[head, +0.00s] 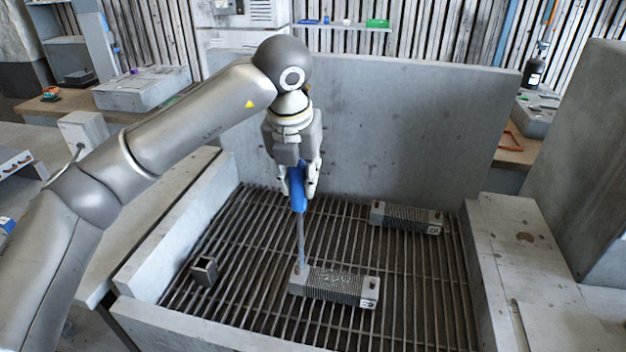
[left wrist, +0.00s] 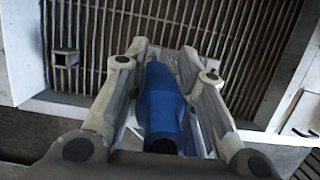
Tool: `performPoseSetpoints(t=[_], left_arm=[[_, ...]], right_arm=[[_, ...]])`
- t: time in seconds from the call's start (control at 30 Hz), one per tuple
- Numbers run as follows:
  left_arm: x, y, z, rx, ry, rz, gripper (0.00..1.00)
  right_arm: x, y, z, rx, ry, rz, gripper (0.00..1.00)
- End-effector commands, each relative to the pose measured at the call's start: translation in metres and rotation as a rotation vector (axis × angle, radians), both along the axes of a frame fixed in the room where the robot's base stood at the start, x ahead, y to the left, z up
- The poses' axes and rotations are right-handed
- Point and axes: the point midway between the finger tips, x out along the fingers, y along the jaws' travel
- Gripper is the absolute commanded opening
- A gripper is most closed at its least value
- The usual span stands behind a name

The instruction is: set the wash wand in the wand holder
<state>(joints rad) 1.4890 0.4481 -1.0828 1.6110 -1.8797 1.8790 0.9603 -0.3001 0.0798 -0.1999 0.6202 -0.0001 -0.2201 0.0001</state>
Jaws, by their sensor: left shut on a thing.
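My left gripper (head: 300,185) is shut on the blue handle of the wash wand (head: 299,198). The wand hangs upright, and its thin metal tube points down to the near finned block (head: 335,285); I cannot tell whether the tip touches it. In the left wrist view the blue handle (left wrist: 163,105) sits between the fingers (left wrist: 165,75). A small square open-topped socket, seemingly the wand holder (head: 204,271), stands on the grate to the left of the wand. It also shows at the upper left in the left wrist view (left wrist: 66,58). My right gripper is not in view.
A slatted grate (head: 250,240) forms the basin floor, with grey walls around it and a tall back panel (head: 400,130). A second finned block (head: 406,218) lies farther back on the right. Bare grate lies between the holder and the near block.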

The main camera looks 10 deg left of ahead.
Motion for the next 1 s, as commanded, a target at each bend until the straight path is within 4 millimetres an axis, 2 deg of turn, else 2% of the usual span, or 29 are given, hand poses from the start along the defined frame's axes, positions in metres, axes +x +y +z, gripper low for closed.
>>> performPoseSetpoints(t=[1.0], left_arm=[[-0.013, 0.081, 0.000, 0.000, -0.001, 0.001, 0.00]], right_arm=[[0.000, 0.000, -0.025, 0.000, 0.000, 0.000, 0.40]])
